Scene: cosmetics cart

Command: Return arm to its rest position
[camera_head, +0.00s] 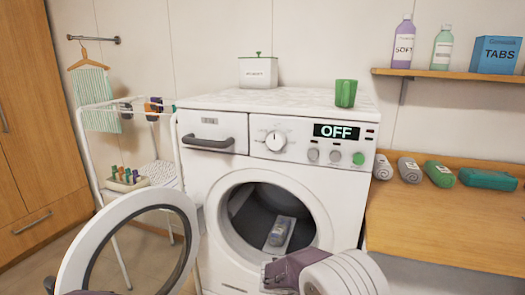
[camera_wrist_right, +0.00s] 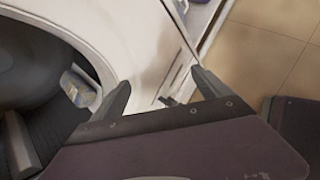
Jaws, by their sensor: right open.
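My right gripper (camera_head: 268,274) is in front of the washing machine (camera_head: 215,245), just below the round door opening. In the wrist view its two fingers (camera_wrist_right: 162,93) are spread apart with nothing between them.
The round door (camera_head: 75,250) stands open to the left. A drying rack (camera_head: 95,160) is behind it. A wooden counter (camera_head: 440,225) with several rolled cloths is at right, below a shelf (camera_head: 445,74) with bottles. A green cup (camera_head: 345,93) stands on the machine, whose display (camera_head: 338,131) reads OFF.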

